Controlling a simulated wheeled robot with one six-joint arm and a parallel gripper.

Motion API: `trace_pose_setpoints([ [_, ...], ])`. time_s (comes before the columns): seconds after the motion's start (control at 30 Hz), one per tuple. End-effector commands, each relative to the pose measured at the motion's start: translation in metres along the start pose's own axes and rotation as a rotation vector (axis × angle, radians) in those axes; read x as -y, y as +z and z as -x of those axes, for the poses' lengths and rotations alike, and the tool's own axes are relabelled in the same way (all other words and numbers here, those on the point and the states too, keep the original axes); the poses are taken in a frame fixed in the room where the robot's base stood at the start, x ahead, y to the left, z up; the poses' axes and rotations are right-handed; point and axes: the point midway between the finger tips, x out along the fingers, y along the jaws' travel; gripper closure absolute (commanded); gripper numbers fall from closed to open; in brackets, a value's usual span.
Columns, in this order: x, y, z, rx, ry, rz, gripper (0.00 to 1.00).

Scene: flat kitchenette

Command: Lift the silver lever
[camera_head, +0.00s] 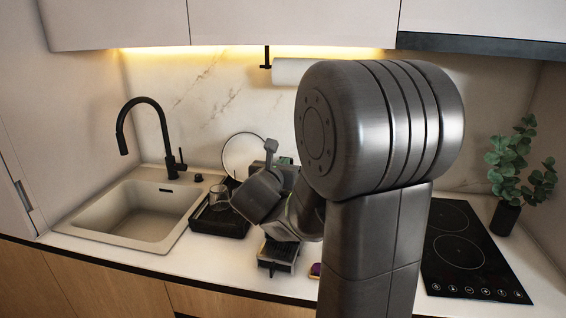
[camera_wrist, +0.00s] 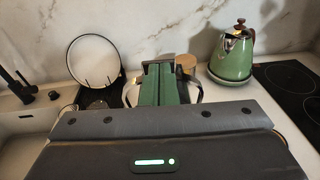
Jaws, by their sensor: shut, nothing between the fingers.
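A green appliance with pale silvery curved sides (camera_wrist: 197,92) stands on the counter in the middle of the wrist view. In the head view only a small green part (camera_head: 287,161) shows behind my arm. I cannot make out the silver lever for certain; my gripper and wrist hide much of that spot. My gripper (camera_head: 271,147) points toward the back wall. In the wrist view its shut, empty fingers (camera_wrist: 158,68) lie in front of the green appliance. I cannot tell whether they touch it.
A green kettle (camera_wrist: 232,55) stands to the right, by the black hob (camera_head: 460,250). A plate (camera_head: 242,155) and a glass (camera_head: 219,197) are in a black rack (camera_head: 213,222), beside the sink (camera_head: 135,212). A small dark box-like object (camera_head: 278,256) sits near the front edge.

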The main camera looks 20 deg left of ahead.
Motion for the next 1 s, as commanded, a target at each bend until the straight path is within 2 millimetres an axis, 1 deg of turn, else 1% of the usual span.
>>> trace_pose_setpoints([
  [0.33, 0.000, -0.001, -0.003, 0.000, 0.000, -0.001, 1.00],
  [0.47, 0.000, 0.002, -0.014, 0.002, -0.001, -0.002, 1.00],
  [0.53, 0.000, 0.006, -0.023, 0.001, -0.002, -0.003, 1.00],
  [0.6, 0.000, 0.021, -0.032, -0.039, -0.002, -0.001, 1.00],
  [0.63, 0.000, 0.022, -0.033, -0.052, -0.002, 0.000, 1.00],
  [0.8, 0.000, 0.020, -0.038, -0.098, 0.000, 0.001, 1.00],
  [1.0, 0.000, 0.018, -0.040, -0.106, 0.000, 0.000, 1.00],
])
